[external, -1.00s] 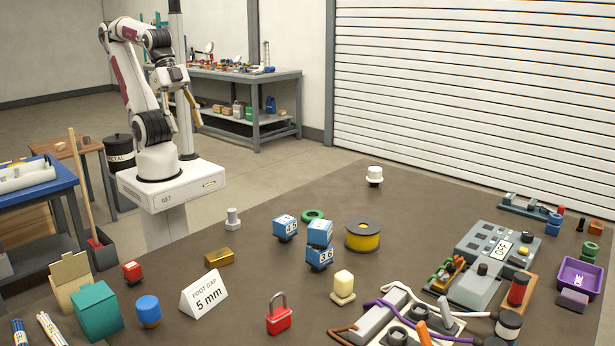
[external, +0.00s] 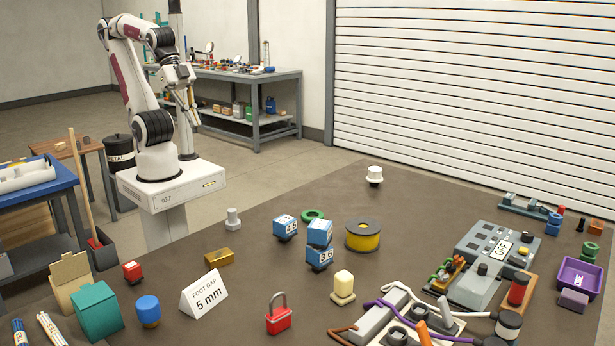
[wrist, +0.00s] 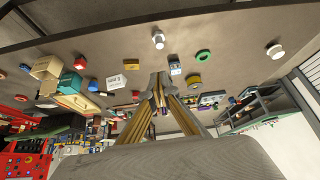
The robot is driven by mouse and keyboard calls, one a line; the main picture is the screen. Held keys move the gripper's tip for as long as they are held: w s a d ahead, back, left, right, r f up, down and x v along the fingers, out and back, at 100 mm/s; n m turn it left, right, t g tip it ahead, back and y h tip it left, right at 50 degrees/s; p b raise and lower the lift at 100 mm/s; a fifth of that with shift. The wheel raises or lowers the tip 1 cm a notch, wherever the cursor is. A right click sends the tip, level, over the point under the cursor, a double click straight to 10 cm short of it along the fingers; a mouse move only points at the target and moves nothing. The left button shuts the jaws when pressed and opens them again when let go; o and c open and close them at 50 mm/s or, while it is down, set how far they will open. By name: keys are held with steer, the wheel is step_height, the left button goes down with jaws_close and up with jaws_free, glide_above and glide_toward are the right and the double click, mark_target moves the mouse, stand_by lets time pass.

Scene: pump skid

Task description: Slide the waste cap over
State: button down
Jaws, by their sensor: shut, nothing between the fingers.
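No part is labelled as the waste cap, so I cannot tell which it is. A white round cap-like piece (external: 374,173) stands alone at the table's far edge; it also shows at the right of the wrist view (wrist: 274,50). A black bin (external: 118,152) marked METAL, with a dark lid, stands on the floor left of my base. My gripper (wrist: 159,82) is shut and empty, its fingertips together in the wrist view. In the external view it is raised above my base, well away from the table parts; its fingers are small and hard to make out there.
The brown table (external: 310,190) holds blue blocks (external: 319,232), a yellow spool (external: 362,235), a red padlock (external: 278,314) and a foot gap sign (external: 204,294). Grey pump equipment (external: 490,255) crowds the right. The surface around the white piece is clear.

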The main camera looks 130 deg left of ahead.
steer(key=w+a+r+n+t+y, duration=0.35)
steer(key=w+a+n, duration=0.35)
steer(key=w+a, duration=1.1)
steer(key=w+a+f+n+t+y, duration=0.1)
steer(key=w+a+f+n, duration=0.15)
steer(key=w+a, duration=0.55)
steer(key=w+a+f+n+t+y, duration=0.1)
steer(key=w+a+f+n+y, duration=0.2)
steer(key=a, duration=0.9)
steer(key=s+a+f+n+t+h, duration=0.1)
steer(key=a+f+n, duration=0.1)
steer(key=a+f, duration=0.45)
steer(key=a+f+n+t, duration=0.15)
steer(key=a+f, duration=0.25)
steer(key=a, duration=0.5)
steer(key=s+a+f+n+t, duration=0.1)
steer(key=s+a+f, duration=0.1)
steer(key=s+f, duration=0.2)
steer(key=s+a+f+n+t, duration=0.1)
steer(key=s+a+f+n, duration=0.1)
steer(key=f, duration=0.3)
steer(key=s+a+f+n+t+h, duration=0.1)
steer(key=s+a+f+n, duration=0.1)
steer(key=s+f, duration=0.2)
steer(key=shift+s+a+f, duration=0.15)
steer(key=shift+s, duration=0.3)
steer(key=shift+s+a+f, duration=0.1)
steer(key=shift+s+a, duration=0.05)
steer(key=shift+s, duration=0.25)
